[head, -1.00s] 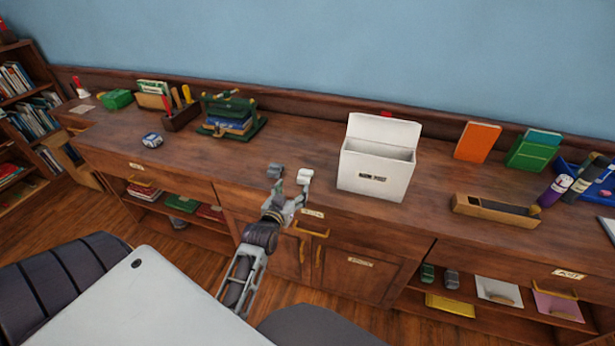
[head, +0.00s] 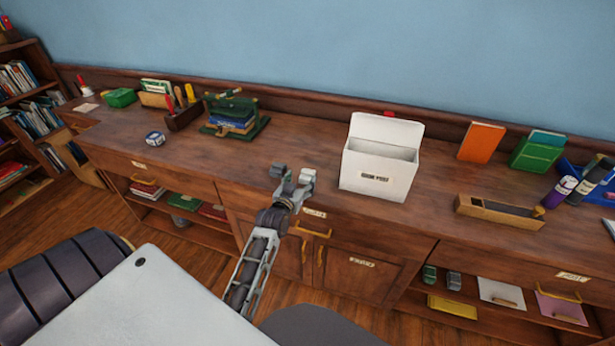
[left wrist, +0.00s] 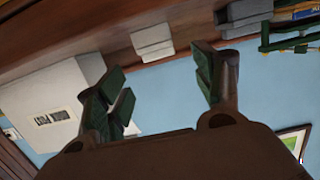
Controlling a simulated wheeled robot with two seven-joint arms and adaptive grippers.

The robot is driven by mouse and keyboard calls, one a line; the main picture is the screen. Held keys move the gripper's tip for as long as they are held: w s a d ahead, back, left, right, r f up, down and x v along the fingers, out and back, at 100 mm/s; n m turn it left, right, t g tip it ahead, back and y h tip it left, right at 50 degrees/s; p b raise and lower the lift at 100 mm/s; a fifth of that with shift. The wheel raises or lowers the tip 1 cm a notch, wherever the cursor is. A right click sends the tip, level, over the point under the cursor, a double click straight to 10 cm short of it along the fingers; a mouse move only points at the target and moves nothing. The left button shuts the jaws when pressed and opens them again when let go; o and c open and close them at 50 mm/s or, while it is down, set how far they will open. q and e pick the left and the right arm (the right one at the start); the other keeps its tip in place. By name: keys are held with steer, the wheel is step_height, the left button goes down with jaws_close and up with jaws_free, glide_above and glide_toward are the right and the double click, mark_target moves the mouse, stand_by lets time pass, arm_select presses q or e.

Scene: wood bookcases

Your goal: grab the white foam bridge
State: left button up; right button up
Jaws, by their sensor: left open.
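The white foam bridge seems to be the small pale block (head: 307,175) on the counter left of the white box. In the left wrist view it is the pale stepped block (left wrist: 152,42), seen between and beyond the fingertips. My left gripper (head: 289,184) is open and empty, close on the near side of both blocks. Its fingers (left wrist: 163,72) stand apart. Exact contact is hard to tell. My right gripper is not in view.
The white box (head: 378,170) stands just right of the blocks. The counter between press and box is mostly clear.

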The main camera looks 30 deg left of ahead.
mark_target(307, 175)
arm_select(q)
steer(key=shift+x, duration=1.05)
steer(key=shift+w+f, duration=0.1)
steer(key=shift+w, duration=0.2)
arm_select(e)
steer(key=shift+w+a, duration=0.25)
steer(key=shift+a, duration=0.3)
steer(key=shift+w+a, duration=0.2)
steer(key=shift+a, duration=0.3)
